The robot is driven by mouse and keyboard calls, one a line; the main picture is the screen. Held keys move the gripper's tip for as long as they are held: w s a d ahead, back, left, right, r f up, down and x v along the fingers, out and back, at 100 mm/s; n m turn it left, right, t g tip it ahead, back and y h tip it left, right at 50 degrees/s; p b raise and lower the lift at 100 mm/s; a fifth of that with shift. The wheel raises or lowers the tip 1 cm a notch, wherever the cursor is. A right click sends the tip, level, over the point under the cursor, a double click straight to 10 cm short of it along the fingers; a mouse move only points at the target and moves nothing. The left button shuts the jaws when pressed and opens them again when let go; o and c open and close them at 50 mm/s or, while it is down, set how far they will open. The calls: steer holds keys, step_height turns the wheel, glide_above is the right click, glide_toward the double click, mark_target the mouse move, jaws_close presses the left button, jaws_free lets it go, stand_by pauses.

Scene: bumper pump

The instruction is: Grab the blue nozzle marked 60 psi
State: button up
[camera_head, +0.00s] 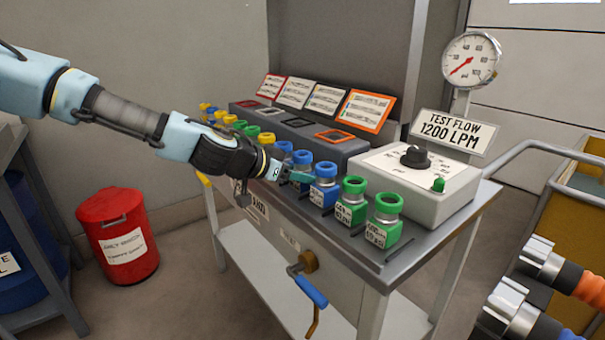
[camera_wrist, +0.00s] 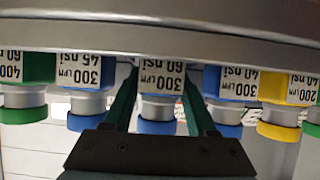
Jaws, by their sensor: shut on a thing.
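Three blue-collared nozzles stand side by side on the bench. The middle blue nozzle (camera_head: 302,157) is between my fingers; in the wrist view this nozzle (camera_wrist: 159,80) appears upside down, with a label reading 300 LPM 60 psi. My gripper (camera_head: 297,177) is shut on it, with one teal finger on each side, as the wrist view also shows (camera_wrist: 160,100). The nozzle is upright in the row.
Green nozzles (camera_head: 384,220) stand right of the blue ones, yellow nozzles (camera_head: 266,138) left. A grey control box (camera_head: 425,195) and a gauge (camera_head: 470,60) are at the right. Framed signs (camera_head: 365,110) stand behind the row. A red bin (camera_head: 118,235) is on the floor.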

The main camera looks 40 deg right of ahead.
jaws_close()
steer(key=shift+r, duration=0.15)
